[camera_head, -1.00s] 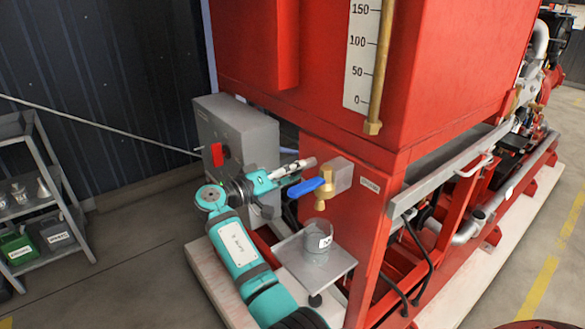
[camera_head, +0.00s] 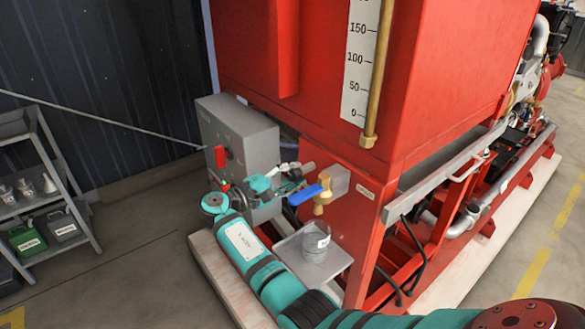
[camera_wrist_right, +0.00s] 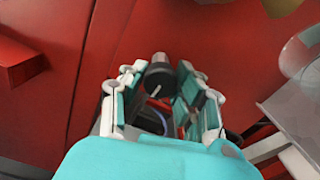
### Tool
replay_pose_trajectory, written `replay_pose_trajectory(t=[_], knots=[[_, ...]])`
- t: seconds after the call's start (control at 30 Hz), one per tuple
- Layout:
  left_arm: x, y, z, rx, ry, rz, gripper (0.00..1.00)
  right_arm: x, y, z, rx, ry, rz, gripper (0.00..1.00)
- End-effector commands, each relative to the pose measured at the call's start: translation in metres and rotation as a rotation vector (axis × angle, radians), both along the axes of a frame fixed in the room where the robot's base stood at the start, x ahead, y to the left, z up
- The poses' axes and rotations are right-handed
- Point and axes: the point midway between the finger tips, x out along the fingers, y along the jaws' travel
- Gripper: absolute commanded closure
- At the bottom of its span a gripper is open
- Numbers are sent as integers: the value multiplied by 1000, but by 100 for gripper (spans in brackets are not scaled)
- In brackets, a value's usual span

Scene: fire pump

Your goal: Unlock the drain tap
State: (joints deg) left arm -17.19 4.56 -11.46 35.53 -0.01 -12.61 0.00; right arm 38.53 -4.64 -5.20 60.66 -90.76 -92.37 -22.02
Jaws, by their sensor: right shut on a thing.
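The drain tap is brass (camera_head: 323,197) with a blue lever (camera_head: 304,193), set in front of a grey block (camera_head: 340,179) on the red frame. My right gripper (camera_head: 291,177) is just left of the lever, between the tap and a grey box. In the right wrist view my right gripper (camera_wrist_right: 158,92) has its fingers on both sides of a dark round knob (camera_wrist_right: 158,76), shut on it, against the red panel. The knob's link to the tap is not clear. A blurred brass part shows at the top edge there. My left gripper is not in view.
A clear labelled beaker (camera_head: 316,240) stands on a small grey tray (camera_head: 339,262) below the tap. The grey box (camera_head: 236,145) with a red switch (camera_head: 220,156) is left of the gripper. A shelf unit (camera_head: 62,180) stands far left, with clear floor between.

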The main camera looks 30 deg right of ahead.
Motion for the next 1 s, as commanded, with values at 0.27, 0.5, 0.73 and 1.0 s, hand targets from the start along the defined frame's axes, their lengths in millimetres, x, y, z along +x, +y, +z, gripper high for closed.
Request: replay_pose_trajectory(t=[0.27,0.5,0.73,1.0], knots=[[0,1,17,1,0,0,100,0,-1,3,-14,156,0,100],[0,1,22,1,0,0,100,0,0,1,-19,219,1,100],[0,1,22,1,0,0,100,0,0,0,-20,233,1,100],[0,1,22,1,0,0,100,0,0,0,-20,232,1,68]])
